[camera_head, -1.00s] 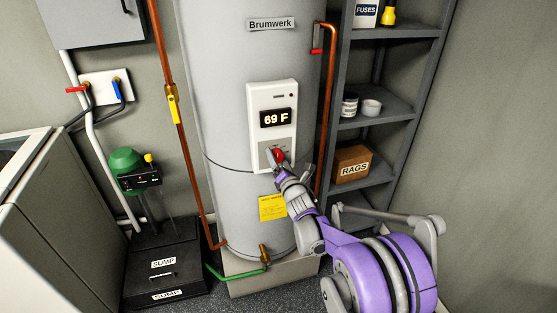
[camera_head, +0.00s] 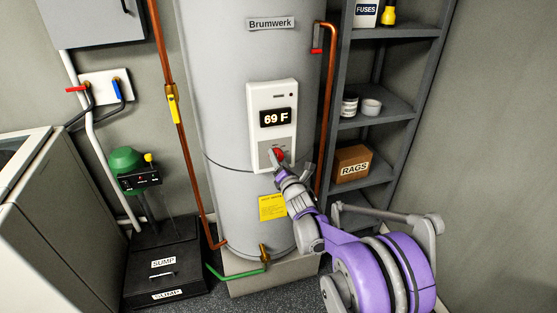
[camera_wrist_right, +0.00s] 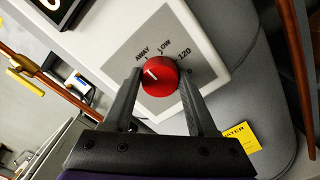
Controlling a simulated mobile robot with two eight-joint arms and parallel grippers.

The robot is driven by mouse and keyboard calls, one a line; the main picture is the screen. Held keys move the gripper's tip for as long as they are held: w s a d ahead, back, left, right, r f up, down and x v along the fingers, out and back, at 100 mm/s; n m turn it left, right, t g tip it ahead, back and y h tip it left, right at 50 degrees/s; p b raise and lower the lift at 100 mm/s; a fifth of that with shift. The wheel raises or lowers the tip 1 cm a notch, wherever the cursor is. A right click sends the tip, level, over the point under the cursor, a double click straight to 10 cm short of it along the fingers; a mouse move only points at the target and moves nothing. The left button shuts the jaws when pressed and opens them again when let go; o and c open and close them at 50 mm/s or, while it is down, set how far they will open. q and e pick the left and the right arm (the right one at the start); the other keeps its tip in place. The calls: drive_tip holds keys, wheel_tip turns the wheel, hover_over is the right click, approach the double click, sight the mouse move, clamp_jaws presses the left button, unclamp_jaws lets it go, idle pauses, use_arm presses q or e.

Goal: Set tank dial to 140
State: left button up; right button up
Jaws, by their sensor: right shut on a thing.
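The tank dial (camera_head: 279,154) is a red knob low on the white control panel (camera_head: 287,100) of the grey tank (camera_head: 227,60). The display (camera_head: 275,118) above it reads 69 F. My right gripper (camera_head: 276,164) is at the knob and partly covers it. In the right wrist view the red dial (camera_wrist_right: 160,76) sits between the two dark fingers of my right gripper (camera_wrist_right: 166,90), which is shut on it. The dial's white mark points up and left, toward AWAY. LOW and 120 show further round; marks past 120 are hidden by a finger. My left gripper is out of view.
Copper pipes (camera_head: 329,110) run on both sides of the tank. Grey shelves (camera_head: 378,113) with a RAGS box (camera_head: 352,164) stand to the right. A black sump cover (camera_head: 163,245) with a green-topped pump (camera_head: 126,161) is at the left.

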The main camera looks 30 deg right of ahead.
drive_tip(key=shift+m, duration=0.4)
drive_tip(key=shift+a+f+m+b, duration=0.1)
drive_tip(key=shift+m+b, duration=1.05)
drive_tip(key=shift+m, duration=16.55)
drive_tip(key=o, duration=1.4)
drive_tip(key=shift+c, duration=0.2)
